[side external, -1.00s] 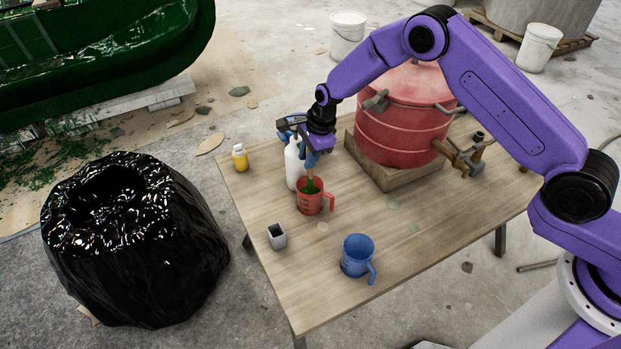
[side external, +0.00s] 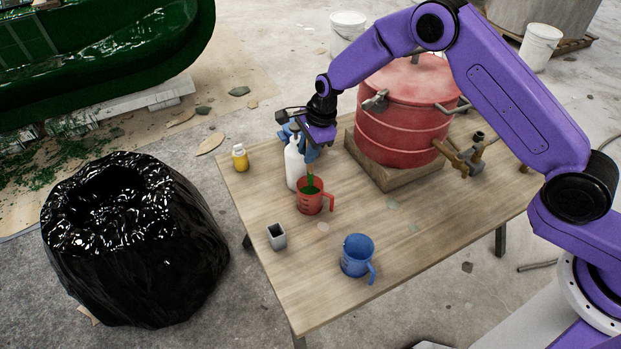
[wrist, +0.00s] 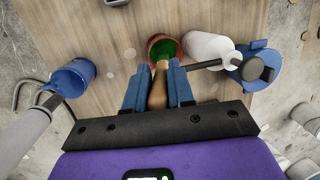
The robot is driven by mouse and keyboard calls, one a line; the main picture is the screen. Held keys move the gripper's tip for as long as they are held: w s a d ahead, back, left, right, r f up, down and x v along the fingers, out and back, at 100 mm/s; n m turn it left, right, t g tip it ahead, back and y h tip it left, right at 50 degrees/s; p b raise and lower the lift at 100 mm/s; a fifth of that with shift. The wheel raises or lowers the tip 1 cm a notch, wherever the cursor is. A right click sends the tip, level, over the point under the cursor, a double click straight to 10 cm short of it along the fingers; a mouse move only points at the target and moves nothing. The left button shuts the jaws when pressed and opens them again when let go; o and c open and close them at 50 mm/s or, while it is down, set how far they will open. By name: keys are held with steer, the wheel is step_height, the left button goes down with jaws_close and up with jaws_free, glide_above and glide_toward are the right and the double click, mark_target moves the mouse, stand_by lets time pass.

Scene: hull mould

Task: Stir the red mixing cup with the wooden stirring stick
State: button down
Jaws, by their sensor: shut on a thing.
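The red mixing cup (side external: 310,203) stands upright on the table, with its handle to the right. It holds green material, which also shows inside the cup in the wrist view (wrist: 163,46). My gripper (wrist: 158,82) is shut on the wooden stirring stick (wrist: 158,94), between its blue fingers. The stick runs from the fingers towards the cup. In the side view its green-coated lower part (side external: 310,177) stands in the cup's mouth. My gripper is above and behind the cup there, its fingertips partly hidden by the white bottle (side external: 294,165).
The white bottle stands close beside the cup. A blue mug (side external: 357,256) and a small grey square cup (side external: 277,237) are nearer the front. A yellow bottle (side external: 240,158) stands at the left edge, and a large red pot (side external: 405,120) at the back right.

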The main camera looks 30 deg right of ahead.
steer(key=shift+w+a+v, duration=0.1)
steer(key=shift+w+v, duration=0.05)
steer(key=shift+v, duration=0.65)
steer(key=shift+w+a+v, duration=0.1)
steer(key=shift+w+v, duration=0.05)
steer(key=shift+v, duration=0.7)
steer(key=shift+w+a+v, duration=0.1)
steer(key=shift+v, duration=0.7)
